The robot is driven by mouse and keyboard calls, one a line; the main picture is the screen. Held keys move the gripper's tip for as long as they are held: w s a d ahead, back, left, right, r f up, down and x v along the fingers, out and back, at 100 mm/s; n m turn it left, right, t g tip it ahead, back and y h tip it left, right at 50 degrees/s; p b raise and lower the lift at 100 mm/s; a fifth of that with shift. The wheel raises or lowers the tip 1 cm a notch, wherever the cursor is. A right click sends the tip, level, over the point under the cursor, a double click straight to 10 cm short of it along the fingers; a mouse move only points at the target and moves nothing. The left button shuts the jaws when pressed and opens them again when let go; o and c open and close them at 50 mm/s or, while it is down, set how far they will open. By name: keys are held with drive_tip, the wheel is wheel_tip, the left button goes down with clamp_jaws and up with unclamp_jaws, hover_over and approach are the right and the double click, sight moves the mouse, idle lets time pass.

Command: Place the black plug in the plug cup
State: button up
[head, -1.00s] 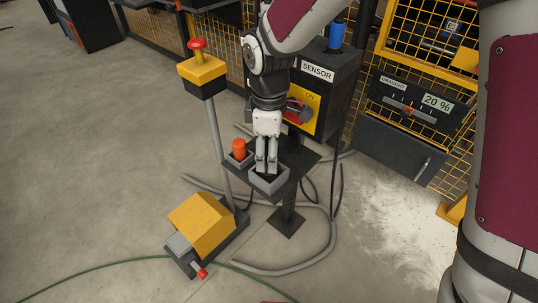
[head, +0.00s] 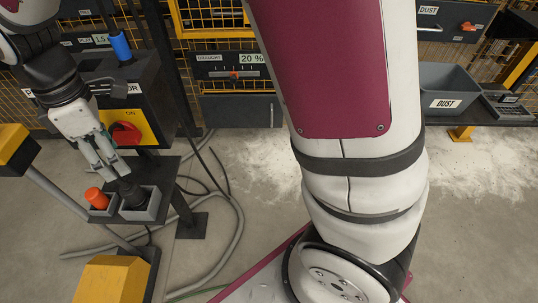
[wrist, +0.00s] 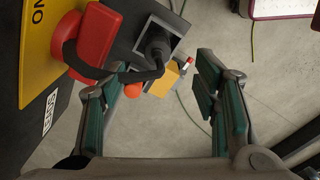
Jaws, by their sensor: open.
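The black plug (head: 131,192) stands in the grey square plug cup (head: 151,211) on the small dark shelf. In the wrist view the black plug (wrist: 158,46) shows inside the walls of the cup (wrist: 175,43), with a black cord-like piece running from it to the left. Whether it is fully seated is hard to tell. My gripper (head: 116,172) is just above and left of the plug in the head view, fingers pointing down. In the wrist view its fingers (wrist: 163,80) are spread apart with nothing held between them.
An orange plug (head: 97,198) stands in a smaller cup left of the plug cup. The sensor box with a red switch (head: 125,133) is close behind my gripper. A yellow pedal housing (head: 113,279) is on the floor in front. Grey hoses lie on the floor.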

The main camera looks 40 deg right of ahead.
drive_tip(key=s+d+r+m, duration=0.4)
drive_tip(key=s+d+r, duration=0.2)
drive_tip(key=d+r, duration=0.15)
drive_tip(key=s+d+m, duration=0.6)
drive_tip(key=s, duration=0.5)
drive_tip(key=s+d+r+m, duration=0.1)
drive_tip(key=s+d+m, duration=0.5)
drive_tip(key=s, duration=0.5)
drive_tip(key=shift+s+d+r+m, duration=0.25)
drive_tip(key=shift+d+r+m, duration=0.05)
wheel_tip(320, 180, up, 29)
drive_tip(key=t+p, duration=0.4)
drive_tip(key=p, duration=2.3)
drive_tip(key=shift+d, duration=0.3)
